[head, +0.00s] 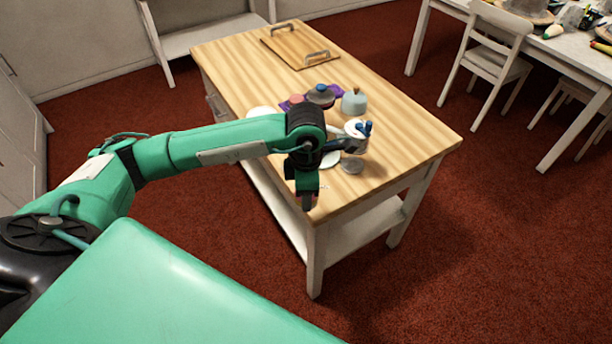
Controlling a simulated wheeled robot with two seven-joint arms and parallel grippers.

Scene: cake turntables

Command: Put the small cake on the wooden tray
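The wooden tray (288,46) with two grey metal handles lies flat at the far end of the wooden-topped table. It looks empty. I cannot pick out the small cake for certain; a small pinkish item (296,99) sits among the things mid-table, too small to tell. My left arm reaches in from the left across the table's near left edge. My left gripper (307,198) points down near the table's front corner, well short of the tray. Its fingers are small and dark, so I cannot tell whether they are open. My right gripper is out of view.
Mid-table stand a dark blue lidded item (320,94) on a purple cloth (338,91), a pale teal pot (354,102) and a white container (354,131) with blue-handled tools. White plates (262,111) are partly behind my arm. Free tabletop lies before the tray and at right.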

